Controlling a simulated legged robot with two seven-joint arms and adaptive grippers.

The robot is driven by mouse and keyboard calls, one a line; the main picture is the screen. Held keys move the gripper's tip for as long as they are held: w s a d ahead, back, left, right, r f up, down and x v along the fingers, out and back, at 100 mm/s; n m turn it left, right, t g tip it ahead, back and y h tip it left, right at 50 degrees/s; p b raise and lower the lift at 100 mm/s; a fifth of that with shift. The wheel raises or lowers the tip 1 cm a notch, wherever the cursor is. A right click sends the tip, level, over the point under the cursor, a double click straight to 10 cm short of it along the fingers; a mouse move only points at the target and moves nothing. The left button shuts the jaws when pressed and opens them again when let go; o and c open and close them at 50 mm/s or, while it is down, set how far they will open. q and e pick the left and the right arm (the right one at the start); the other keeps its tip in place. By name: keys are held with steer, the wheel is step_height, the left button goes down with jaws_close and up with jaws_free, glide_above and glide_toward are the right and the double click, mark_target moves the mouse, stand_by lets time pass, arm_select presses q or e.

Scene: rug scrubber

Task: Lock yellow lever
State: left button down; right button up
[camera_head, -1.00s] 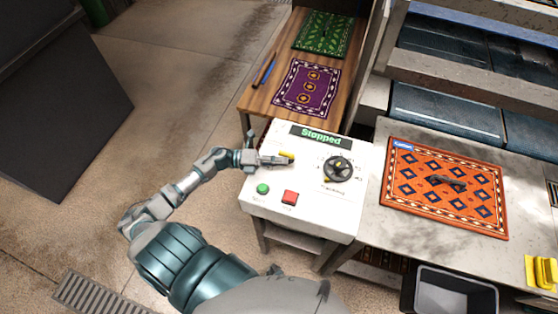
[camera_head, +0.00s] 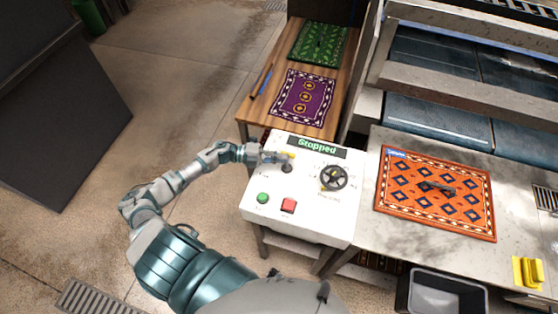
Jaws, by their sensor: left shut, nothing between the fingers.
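A second yellow fitting (camera_head: 527,272) with a handle-like shape is at the right end of the grey table. My right gripper is not in view.
The panel has a "Stopped" display (camera_head: 318,146), a black dial (camera_head: 334,178), a green button (camera_head: 263,198) and a red button (camera_head: 288,205). An orange rug (camera_head: 434,193) lies on the grey table. A purple rug (camera_head: 303,97) lies on the wooden table behind.

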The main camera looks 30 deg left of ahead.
arm_select(q)
steer(key=shift+w+a+n+g, duration=0.35)
steer(key=shift+w+n, duration=0.45)
steer(key=shift+n, duration=0.2)
steer(key=shift+w+a, duration=0.15)
steer(key=shift+w, duration=0.25)
steer(key=shift+w, duration=0.1)
steer(key=shift+r, duration=0.1)
